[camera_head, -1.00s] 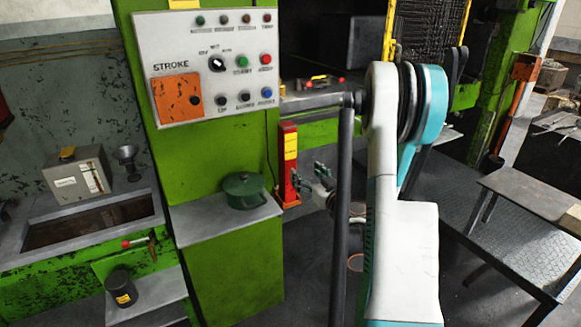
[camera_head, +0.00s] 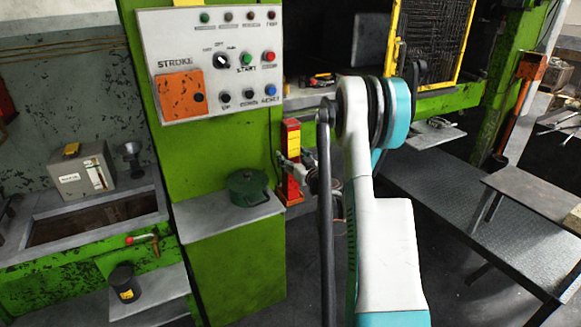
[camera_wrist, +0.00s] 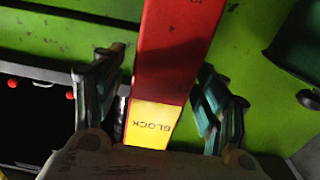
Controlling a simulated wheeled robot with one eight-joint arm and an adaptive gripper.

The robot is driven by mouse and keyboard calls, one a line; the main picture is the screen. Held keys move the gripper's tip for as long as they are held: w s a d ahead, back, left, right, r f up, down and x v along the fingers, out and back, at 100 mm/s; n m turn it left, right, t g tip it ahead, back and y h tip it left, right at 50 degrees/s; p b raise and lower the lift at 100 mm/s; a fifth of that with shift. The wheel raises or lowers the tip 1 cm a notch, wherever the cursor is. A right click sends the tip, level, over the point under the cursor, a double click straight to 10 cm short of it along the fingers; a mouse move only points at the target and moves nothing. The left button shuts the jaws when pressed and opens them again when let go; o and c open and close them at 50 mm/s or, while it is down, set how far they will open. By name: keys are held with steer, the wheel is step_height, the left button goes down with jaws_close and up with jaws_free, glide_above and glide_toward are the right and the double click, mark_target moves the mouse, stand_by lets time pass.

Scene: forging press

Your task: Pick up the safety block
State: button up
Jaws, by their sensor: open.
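The safety block (camera_head: 292,178) is a red upright post with a yellow label, standing beside the green press column. In the wrist view the safety block (camera_wrist: 177,50) runs between my fingers, and its yellow face reads "BLOCK". My gripper (camera_wrist: 162,65) is open, with one finger on each side of the block. Some gap shows on the right side; the left finger is nearer the block. In the head view my gripper (camera_head: 296,168) is at the block and partly hides it. Whether a finger touches it I cannot tell.
A green lidded pot (camera_head: 248,186) sits on the ledge left of the block. The control panel (camera_head: 210,62) is above. A dark metal platform (camera_head: 440,200) and a small table (camera_head: 535,193) stand to the right.

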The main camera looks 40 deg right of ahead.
steer(key=shift+w+d, duration=0.1)
steer(key=shift+w, duration=0.3)
steer(key=shift+r, duration=0.1)
jaws_close()
steer(key=shift+r, duration=0.1)
